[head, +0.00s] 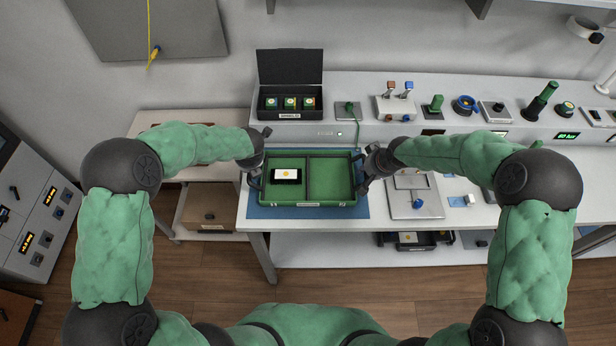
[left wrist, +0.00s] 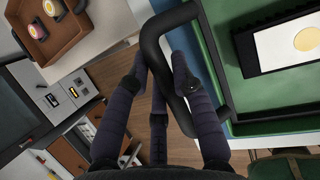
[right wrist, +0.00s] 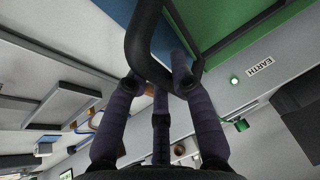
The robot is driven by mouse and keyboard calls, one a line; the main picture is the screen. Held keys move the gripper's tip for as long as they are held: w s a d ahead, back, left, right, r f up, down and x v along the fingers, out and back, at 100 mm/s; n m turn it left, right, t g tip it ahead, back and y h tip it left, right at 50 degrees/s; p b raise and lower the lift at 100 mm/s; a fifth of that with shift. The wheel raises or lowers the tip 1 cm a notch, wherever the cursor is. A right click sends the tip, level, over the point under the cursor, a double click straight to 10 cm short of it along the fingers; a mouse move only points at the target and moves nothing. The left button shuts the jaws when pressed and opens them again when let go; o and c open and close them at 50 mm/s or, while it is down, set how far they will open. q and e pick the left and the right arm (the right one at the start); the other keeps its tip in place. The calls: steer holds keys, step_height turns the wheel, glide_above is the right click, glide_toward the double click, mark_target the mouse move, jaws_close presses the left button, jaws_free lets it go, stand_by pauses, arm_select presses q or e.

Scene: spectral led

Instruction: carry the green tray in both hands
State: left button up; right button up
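The green tray (head: 331,181) is over a blue mat (head: 290,212) on the white bench, level as far as I can see. It has two compartments. The left one holds a black device with a white face and yellow disc (head: 286,175); the right one is empty. My left gripper (head: 256,166) is at the tray's left end, its fingers closed around the black left handle (left wrist: 154,55). My right gripper (head: 371,170) is at the right end, its fingers closed around the black right handle (right wrist: 140,40). I cannot tell whether the tray touches the mat.
A raised shelf with instruments runs right. A grey panel device (head: 412,200) lies right of the mat. A small wooden side table (head: 170,168) stands left. Wooden floor is clear before the bench.

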arm_select(q)
jaws_close()
arm_select(e)
jaws_close()
arm_select(q)
steer(key=shift+r, duration=0.1)
arm_select(e)
steer(key=shift+r, duration=0.1)
